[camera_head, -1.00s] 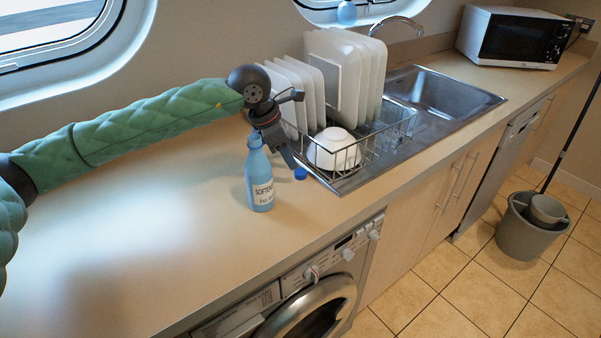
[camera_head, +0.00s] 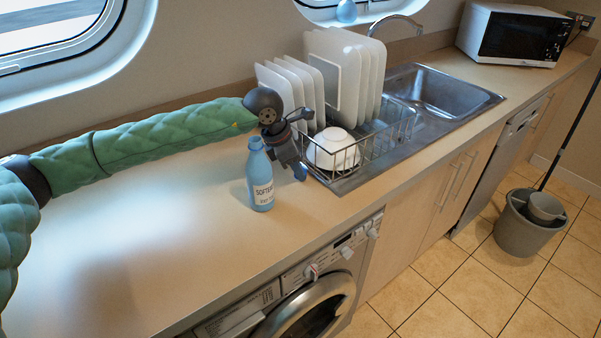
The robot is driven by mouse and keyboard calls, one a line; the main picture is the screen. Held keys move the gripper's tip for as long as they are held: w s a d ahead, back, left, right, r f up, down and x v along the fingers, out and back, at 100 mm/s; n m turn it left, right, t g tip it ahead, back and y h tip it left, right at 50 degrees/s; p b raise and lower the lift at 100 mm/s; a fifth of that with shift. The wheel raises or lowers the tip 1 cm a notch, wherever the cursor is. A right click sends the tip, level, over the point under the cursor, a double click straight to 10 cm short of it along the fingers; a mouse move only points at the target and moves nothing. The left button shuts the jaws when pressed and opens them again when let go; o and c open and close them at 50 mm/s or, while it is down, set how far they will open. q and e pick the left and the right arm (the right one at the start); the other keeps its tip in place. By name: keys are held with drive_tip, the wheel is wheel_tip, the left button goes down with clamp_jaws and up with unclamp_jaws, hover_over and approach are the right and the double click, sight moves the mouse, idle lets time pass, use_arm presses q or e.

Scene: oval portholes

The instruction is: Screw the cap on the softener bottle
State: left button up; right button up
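The softener bottle (camera_head: 262,180) is light blue with a white label and stands upright on the counter, left of the dish rack. Its narrow neck (camera_head: 256,143) points up with no cap seen on it. The small blue cap (camera_head: 300,173) shows right of the bottle, near the rack's front left corner. My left gripper (camera_head: 297,165) points down at the cap, just right of the bottle. Its fingertips are at the cap and partly cover it. Whether they are closed on it is too small to tell. My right gripper is out of view.
A wire dish rack (camera_head: 378,150) with white plates (camera_head: 345,75) and an upturned white bowl (camera_head: 332,150) stands close right of my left gripper, beside the sink (camera_head: 440,92). The counter (camera_head: 150,230) left of the bottle is clear. A washing machine (camera_head: 300,300) sits below.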

use_arm(q)
drive_tip(key=c, duration=0.4)
drive_tip(key=shift+r, duration=0.1)
